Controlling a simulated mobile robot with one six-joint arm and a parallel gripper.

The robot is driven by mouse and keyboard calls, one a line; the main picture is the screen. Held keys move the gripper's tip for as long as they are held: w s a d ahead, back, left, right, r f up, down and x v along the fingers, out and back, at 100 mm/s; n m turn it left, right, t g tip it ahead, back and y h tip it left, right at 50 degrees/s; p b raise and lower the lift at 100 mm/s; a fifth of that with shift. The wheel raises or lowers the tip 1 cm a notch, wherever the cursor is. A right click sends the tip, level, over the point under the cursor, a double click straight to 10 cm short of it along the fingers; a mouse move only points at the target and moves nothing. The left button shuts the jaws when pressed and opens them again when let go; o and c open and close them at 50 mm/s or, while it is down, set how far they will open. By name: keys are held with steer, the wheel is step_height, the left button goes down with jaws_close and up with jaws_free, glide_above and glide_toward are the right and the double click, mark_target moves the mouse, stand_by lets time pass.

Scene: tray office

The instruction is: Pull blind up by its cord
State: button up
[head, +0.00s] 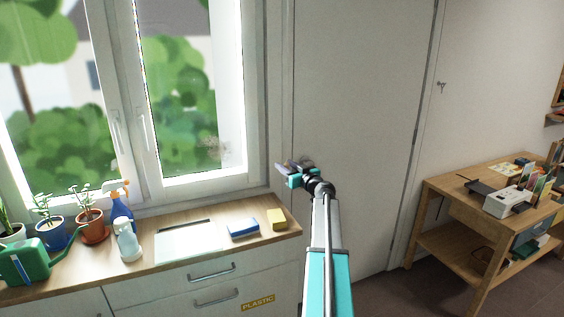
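The window (147,110) is at the left of the head view, with bare glass and trees outside. I see no blind on the part of the window in view; its top edge is cut off by the frame. I cannot make out a cord. My gripper (284,170) is at the end of my teal and grey arm, right of the window, in front of the wall edge and tall door. It is small and seen from behind, so its fingers' opening is unclear.
A wooden counter (185,258) under the window holds potted plants, a green watering can (24,262), spray bottle (122,206), white bottle (128,240), blue sponge (242,229) and yellow sponge (276,219). A wooden desk (455,200) stands at right. Floor between is clear.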

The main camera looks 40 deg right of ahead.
steer(key=shift+p+x, duration=0.5)
steer(key=shift+x, duration=1.25)
jaws_close()
